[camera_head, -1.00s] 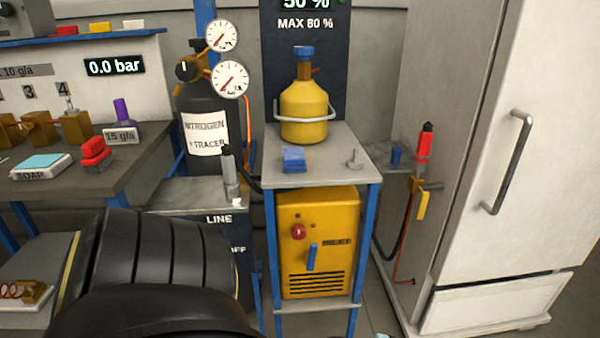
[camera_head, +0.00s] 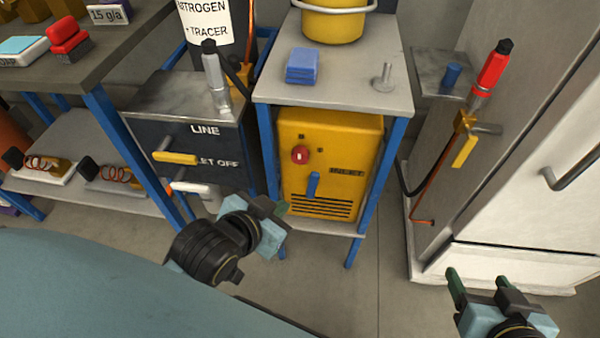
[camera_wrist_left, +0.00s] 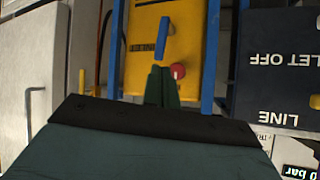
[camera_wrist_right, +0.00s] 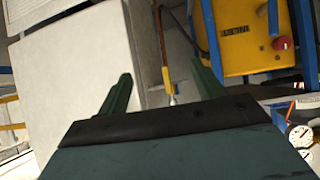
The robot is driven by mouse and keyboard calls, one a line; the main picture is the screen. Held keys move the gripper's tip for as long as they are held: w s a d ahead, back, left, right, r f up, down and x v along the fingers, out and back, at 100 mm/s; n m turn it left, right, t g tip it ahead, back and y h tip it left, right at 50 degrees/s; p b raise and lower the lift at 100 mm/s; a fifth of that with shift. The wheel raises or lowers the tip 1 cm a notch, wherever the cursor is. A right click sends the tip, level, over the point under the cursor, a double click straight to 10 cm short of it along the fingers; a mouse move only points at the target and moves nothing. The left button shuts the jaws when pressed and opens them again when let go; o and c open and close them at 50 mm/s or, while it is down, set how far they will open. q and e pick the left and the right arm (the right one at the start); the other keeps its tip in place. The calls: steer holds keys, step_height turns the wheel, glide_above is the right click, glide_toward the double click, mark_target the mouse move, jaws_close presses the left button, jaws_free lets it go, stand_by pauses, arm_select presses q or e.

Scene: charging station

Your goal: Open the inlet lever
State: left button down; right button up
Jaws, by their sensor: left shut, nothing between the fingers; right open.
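The inlet lever (camera_head: 313,184) is a blue handle on the front of a yellow machine (camera_head: 340,135), right of a red knob and beside the word INLET. It points roughly up and down. It also shows in the left wrist view (camera_wrist_left: 162,40), above the fingertips. My left gripper (camera_head: 276,208) is shut and empty, lower left of the lever in the head view and apart from it. Its closed fingers show in the left wrist view (camera_wrist_left: 162,82). My right gripper (camera_head: 480,282) is open and empty at the lower right, far from the lever; its spread fingers show in the right wrist view (camera_wrist_right: 162,85).
The machine sits on the lower shelf between blue table legs (camera_head: 382,180). A dark LINE panel with a yellow handle (camera_head: 175,157) stands to the left. A white cabinet (camera_head: 520,180) and a yellow-handled valve (camera_head: 464,148) are at the right. The floor in front is clear.

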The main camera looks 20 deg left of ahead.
mark_target(312, 186)
steer(key=o, duration=0.5)
steer(key=shift+w+a+r+t, duration=0.35)
steer(key=shift+a+r+t, duration=0.05)
steer(key=shift+r+t, duration=0.15)
steer(key=shift+c, duration=0.2)
arm_select(q)
steer(key=w+a+f+m+t+y, duration=0.1)
steer(key=w+f+m+t+y, duration=0.15)
steer(key=f+m+y, duration=0.2)
arm_select(e)
steer(key=shift+o, duration=1)
steer(key=shift+w+a+r+t+y+b, duration=0.2)
steer(key=shift+w+r+t+y+b, duration=0.15)
steer(key=shift+r+t, duration=0.3)
arm_select(q)
steer(key=w+d+f+m+t+h, duration=0.2)
steer(key=d+f+m+t+h, duration=0.2)
steer(key=d+m, duration=0.6)
steer(key=w+a+m+b, duration=0.1)
steer(key=w+a+m, duration=0.1)
steer(key=w+a, duration=0.3)
steer(key=shift+w+r, duration=0.15)
steer(key=shift+w, duration=1.55)
arm_select(e)
step_height(312, 186, up, 6)
steer(key=w+a+t+y, duration=0.1)
steer(key=t, duration=0.2)
steer(key=shift+w+a+t, duration=0.25)
steer(key=shift+w+t, duration=0.05)
steer(key=shift+w, duration=0.05)
